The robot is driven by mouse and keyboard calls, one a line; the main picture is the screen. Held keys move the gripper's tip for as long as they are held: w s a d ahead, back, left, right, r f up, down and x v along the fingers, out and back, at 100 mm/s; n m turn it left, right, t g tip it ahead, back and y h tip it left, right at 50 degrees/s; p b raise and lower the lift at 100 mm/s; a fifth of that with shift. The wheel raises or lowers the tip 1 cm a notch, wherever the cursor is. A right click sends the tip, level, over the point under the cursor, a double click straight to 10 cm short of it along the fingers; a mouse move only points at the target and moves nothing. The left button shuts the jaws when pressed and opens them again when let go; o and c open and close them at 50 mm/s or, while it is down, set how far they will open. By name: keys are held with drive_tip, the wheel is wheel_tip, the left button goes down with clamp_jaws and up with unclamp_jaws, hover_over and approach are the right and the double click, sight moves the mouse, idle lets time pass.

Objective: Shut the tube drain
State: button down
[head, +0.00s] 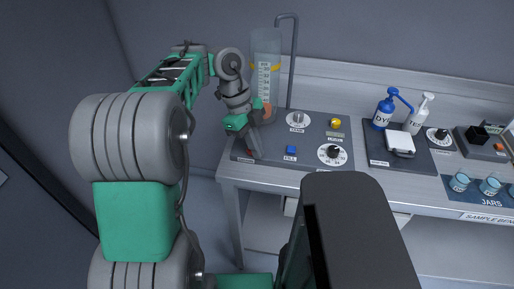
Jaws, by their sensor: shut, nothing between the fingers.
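The clear tube (266,55) with a printed scale and a yellow band stands at the back left of the dark control panel (315,135). An orange-red part (267,112) shows near the tube's foot, partly behind my gripper. I cannot tell whether it is the drain. A pale round knob (298,119) sits right of the tube's foot; its label is too small to read. My gripper (255,152) is shut and empty, pointing down over the panel's left part, in front of the tube. Whether it touches anything there is unclear.
The panel also holds a blue button (291,149), a white dial (333,153) and a yellow knob (336,123). A grey bent pipe (293,60) rises behind. To the right are a blue bottle (384,112), a white bottle (420,114) and jars (460,181).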

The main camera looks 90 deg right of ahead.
drive_tip(key=p+v, duration=0.8)
drive_tip(key=v, duration=0.1)
drive_tip(key=shift+w+r, duration=0.15)
drive_tip(key=shift+r, duration=0.05)
